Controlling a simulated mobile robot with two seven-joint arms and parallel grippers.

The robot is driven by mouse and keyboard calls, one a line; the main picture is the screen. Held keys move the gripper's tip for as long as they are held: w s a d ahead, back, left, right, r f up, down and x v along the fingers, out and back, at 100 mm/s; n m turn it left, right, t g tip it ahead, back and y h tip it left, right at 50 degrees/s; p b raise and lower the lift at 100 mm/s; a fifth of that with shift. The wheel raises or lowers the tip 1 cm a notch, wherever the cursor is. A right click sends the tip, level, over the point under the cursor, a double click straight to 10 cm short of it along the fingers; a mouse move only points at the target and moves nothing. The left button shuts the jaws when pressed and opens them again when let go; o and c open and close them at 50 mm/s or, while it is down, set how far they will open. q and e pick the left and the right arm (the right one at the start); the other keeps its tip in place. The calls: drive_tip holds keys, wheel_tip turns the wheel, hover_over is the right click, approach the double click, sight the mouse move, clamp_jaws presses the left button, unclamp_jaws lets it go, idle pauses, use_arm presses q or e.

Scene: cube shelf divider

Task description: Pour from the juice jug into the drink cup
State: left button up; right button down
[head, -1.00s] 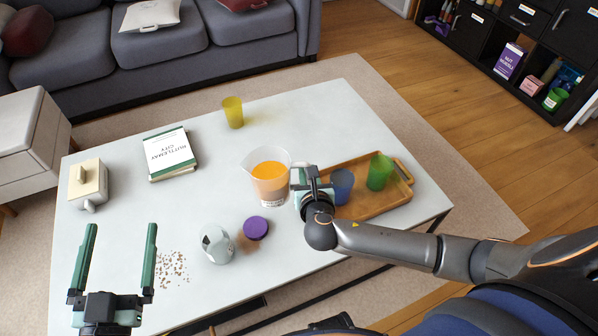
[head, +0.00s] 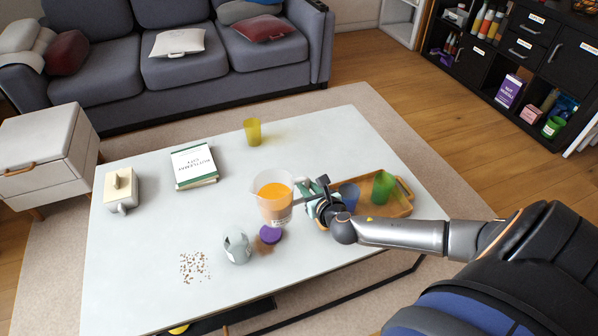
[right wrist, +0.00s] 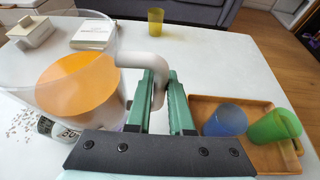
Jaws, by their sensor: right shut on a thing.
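The juice jug (head: 274,208) is clear, with orange juice in it, and looks nearly upright over the middle of the table. My right gripper (head: 318,198) is shut on its pale handle (right wrist: 148,62), which shows between the fingers in the right wrist view. I cannot tell whether the jug's base touches the table. A yellow cup (head: 252,132) stands alone towards the sofa. I cannot tell which is the drink cup. My left gripper is out of view.
The wooden tray (head: 401,208) lies right of the jug, partly behind my right gripper. A purple round thing (head: 270,234) and a grey-white container (head: 237,248) are near the jug. Scattered bits (head: 194,267), a book (head: 194,166) and a lidded box (head: 121,190) are left.

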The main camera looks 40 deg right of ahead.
sight(285, 184)
drive_tip(key=shift+w+a+n, duration=0.15)
drive_tip(key=shift+a+n, duration=0.05)
drive_tip(key=shift+n, duration=0.1)
drive_tip(key=shift+w+a+f+n+h+b, duration=0.1)
drive_tip(key=shift+a+f+n+h+b, duration=0.25)
drive_tip(key=shift+n+h, duration=0.35)
drive_tip(key=shift+w+a+f+n+h+b, duration=0.15)
drive_tip(key=shift+a+n+h+b, duration=0.1)
drive_tip(key=shift+a+n+b, duration=0.15)
drive_tip(key=shift+w+a+f+n+h+b, duration=0.1)
drive_tip(key=shift+a+f+n+h+b, duration=0.05)
drive_tip(key=shift+a+n+h+b, duration=0.2)
drive_tip(key=shift+w+a+r+n+h, duration=0.15)
drive_tip(key=shift+a+r+n+h, duration=0.15)
drive_tip(key=shift+a+r+n, duration=0.3)
drive_tip(key=shift+w+a+r+n+h, duration=0.1)
drive_tip(key=shift+a+r+n+h, duration=0.2)
drive_tip(key=shift+a+r+n, duration=0.25)
drive_tip(key=shift+a+r+p, duration=0.1)
drive_tip(key=shift+p, duration=0.4)
drive_tip(key=shift+a+r, duration=0.1)
drive_tip(key=shift+a, duration=0.05)
drive_tip(key=shift+a+r+p, duration=0.1)
drive_tip(key=shift+r+p, duration=0.05)
drive_tip(key=shift+p, duration=0.6)
